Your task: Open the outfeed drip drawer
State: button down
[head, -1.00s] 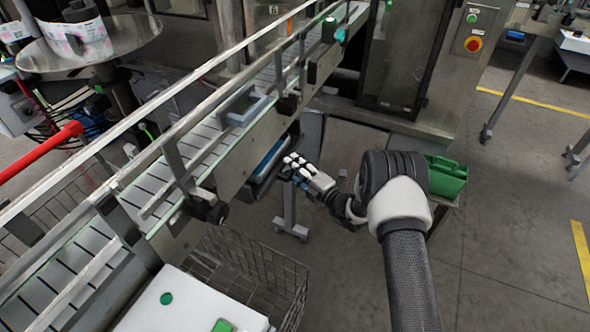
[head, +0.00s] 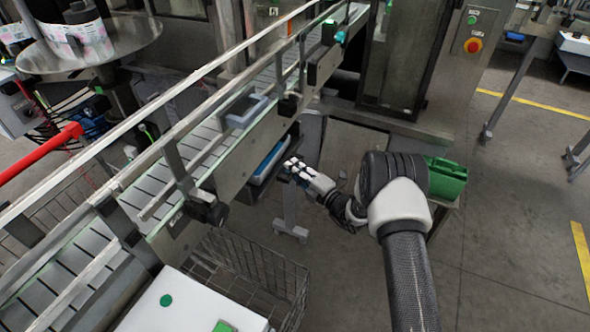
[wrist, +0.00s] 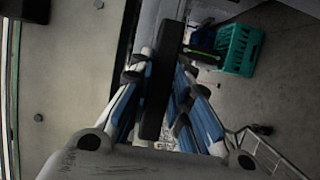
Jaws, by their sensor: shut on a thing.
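The outfeed drip drawer (head: 268,163) shows as a blue-lined tray under the conveyor's side, partly covered by the conveyor frame. My gripper (head: 291,165) is at its outer side in the head view. In the wrist view the fingers (wrist: 162,95) are closed around a dark bar (wrist: 158,70), which looks like the drawer's handle. The head view is too small to show the grip itself. How far the drawer stands out is hard to tell.
The conveyor (head: 195,160) runs diagonally above the drawer, with a grey tray (head: 245,108) on it. A wire basket (head: 262,275) stands below, towards the front. A green crate (head: 446,178) is right of my arm. Open floor lies further right.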

jog(key=shift+d, duration=0.15)
jog(key=s+d, duration=0.3)
jog(key=d, duration=0.6)
jog(key=s+d+p, duration=0.1)
jog(key=s+d, duration=0.3)
jog(key=d, duration=0.5)
jog(key=shift+d, duration=0.25)
jog(key=c, duration=1.5)
grip_release()
jog(key=shift+w, duration=0.1)
jog(key=v, duration=1.2)
